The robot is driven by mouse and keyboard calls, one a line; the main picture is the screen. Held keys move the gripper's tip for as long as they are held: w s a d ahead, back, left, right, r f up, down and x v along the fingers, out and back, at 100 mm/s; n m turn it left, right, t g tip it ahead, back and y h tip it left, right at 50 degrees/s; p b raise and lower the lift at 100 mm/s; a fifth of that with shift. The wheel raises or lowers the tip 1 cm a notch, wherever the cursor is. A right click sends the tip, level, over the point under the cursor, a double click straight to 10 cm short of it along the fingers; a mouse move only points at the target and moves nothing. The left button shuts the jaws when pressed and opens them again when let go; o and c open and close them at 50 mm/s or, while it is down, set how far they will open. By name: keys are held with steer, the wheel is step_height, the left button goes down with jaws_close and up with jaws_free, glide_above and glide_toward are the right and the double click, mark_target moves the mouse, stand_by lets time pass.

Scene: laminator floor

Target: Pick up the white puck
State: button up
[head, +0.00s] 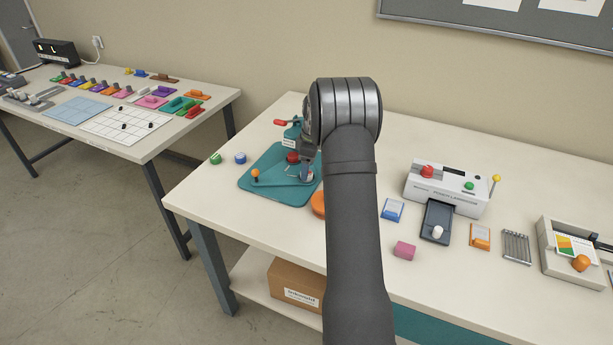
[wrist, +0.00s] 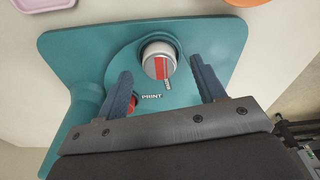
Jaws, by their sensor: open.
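A round white piece with a red stripe (wrist: 151,51), which looks like the white puck, sits on the teal press base (wrist: 80,48) beside the word PRINT. In the wrist view it lies between the spread fingers of my gripper (wrist: 161,70), with space on both sides and no contact visible. My gripper is open and empty, over the press. In the head view my arm hides most of the gripper and part of the teal base (head: 262,187); a small pale piece shows beside the arm, too small to identify surely.
A green puck (head: 215,158) and a blue puck (head: 240,157) stand left of the press. An orange round piece (head: 317,204) is partly behind my arm.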

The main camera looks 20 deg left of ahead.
steer(key=shift+a+f, duration=0.1)
steer(key=shift+f, duration=0.85)
steer(key=shift+c, duration=0.2)
steer(key=c, duration=1.1)
